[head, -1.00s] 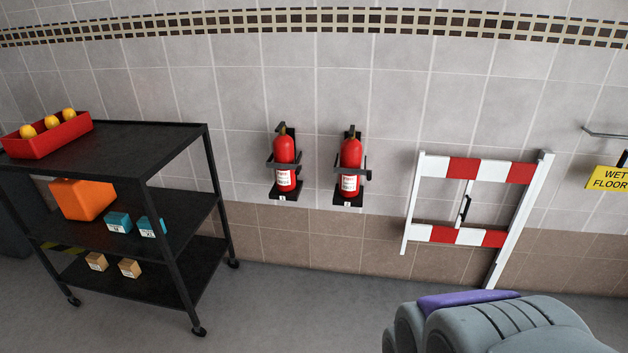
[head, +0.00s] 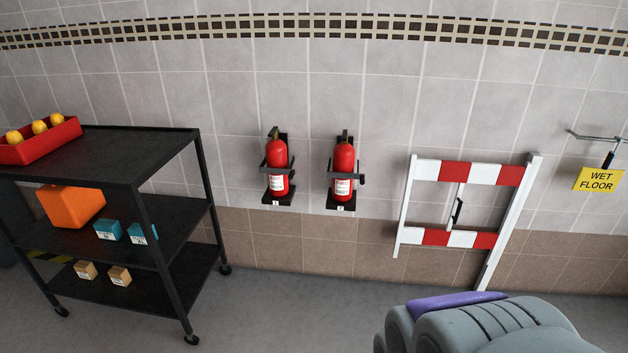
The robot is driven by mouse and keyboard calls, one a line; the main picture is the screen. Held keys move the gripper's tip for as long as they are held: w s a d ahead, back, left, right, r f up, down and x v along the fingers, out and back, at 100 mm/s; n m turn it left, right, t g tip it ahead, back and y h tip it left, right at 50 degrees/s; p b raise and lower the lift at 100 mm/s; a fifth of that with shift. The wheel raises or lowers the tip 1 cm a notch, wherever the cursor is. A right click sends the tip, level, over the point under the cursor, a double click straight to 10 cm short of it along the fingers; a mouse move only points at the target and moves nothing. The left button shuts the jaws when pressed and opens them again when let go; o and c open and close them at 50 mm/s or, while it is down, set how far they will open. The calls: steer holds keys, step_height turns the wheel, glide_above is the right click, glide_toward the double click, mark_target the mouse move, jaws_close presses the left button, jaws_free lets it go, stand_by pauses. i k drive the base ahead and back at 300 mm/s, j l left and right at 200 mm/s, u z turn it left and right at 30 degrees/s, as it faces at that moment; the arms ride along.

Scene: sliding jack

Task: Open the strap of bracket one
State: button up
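Two red fire extinguishers, a left one (head: 277,153) and a right one (head: 344,157), stand upright in black wall brackets. The left bracket (head: 277,201) and the right bracket (head: 341,206) each carry a small white label too small to read, so I cannot tell which is bracket one. A dark strap (head: 277,170) crosses the left extinguisher, and another strap (head: 344,176) crosses the right one, with a dark piece at its right side. Both look shut, but details are too small to be sure. My gripper is out of view; only a grey and purple part of my arm shows at lower right.
A black wheeled shelf cart (head: 127,155) with a red bin (head: 40,149) and boxes stands at the left. A red-and-white barrier (head: 430,237) is against the wall at right. A yellow wet-floor sign (head: 597,180) hangs at far right. Floor below the brackets is clear.

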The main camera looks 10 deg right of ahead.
mark_target(289, 171)
steer(key=i+j+z, duration=0.1)
steer(key=i, duration=0.4)
steer(key=i+j, duration=0.1)
steer(key=i, duration=0.4)
steer(key=i+j+z, duration=0.15)
steer(key=i, duration=0.35)
steer(key=i+j+z, duration=0.1)
steer(key=i, duration=0.4)
steer(key=i+j+z, duration=0.1)
steer(key=i+j, duration=0.2)
steer(key=i, duration=0.2)
